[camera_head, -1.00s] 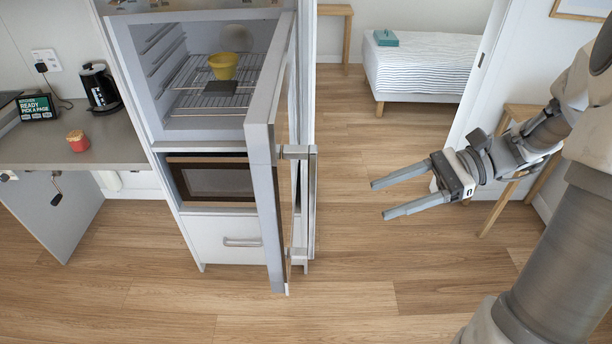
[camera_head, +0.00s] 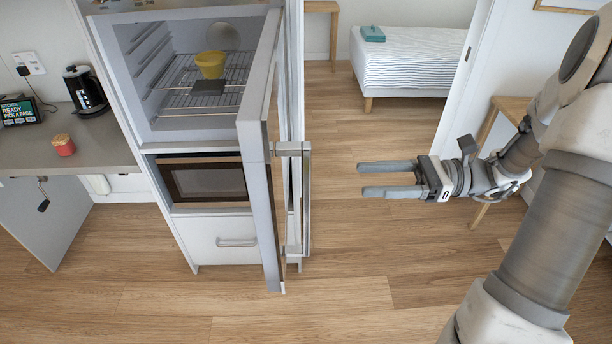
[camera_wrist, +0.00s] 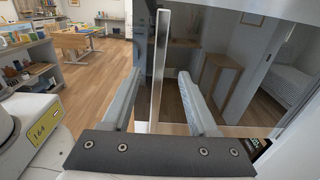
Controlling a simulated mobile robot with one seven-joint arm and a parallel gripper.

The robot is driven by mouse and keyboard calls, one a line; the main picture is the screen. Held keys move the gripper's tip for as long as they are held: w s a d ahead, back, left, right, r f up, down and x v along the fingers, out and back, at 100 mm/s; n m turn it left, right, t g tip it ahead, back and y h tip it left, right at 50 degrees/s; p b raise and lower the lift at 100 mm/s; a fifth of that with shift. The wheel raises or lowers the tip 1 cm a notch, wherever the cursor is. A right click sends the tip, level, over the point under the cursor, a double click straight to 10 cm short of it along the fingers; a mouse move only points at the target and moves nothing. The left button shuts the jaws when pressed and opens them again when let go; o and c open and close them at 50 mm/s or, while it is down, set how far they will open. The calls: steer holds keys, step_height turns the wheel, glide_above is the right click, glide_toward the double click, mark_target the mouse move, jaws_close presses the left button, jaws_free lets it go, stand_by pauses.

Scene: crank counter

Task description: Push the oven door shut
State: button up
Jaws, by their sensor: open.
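The oven (camera_head: 150,85) stands in a tall cabinet with its cavity exposed. Its door (camera_head: 257,130) is wide open, swung out toward me and seen nearly edge-on. A long vertical handle (camera_head: 306,200) is on the door's outer face, on the right. My gripper (camera_head: 362,180) is open and empty, to the right of the handle and apart from it, its fingers pointing left toward it. In the wrist view, the handle (camera_wrist: 160,60) stands upright in the gap between the open fingers (camera_wrist: 160,75), in front of the glossy, reflecting door face (camera_wrist: 225,55).
Below are a smaller appliance (camera_head: 203,181) and a drawer (camera_head: 215,241). A bed (camera_head: 410,60) and a wooden table (camera_head: 509,106) stand behind. Floor between door and gripper is clear.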

mark_target(306, 180)
steer(key=a, duration=0.4)
steer(key=a+p, duration=0.1)
steer(key=a, duration=0.7)
steer(key=shift+w, duration=0.35)
jaws_close()
stand_by(0.8)
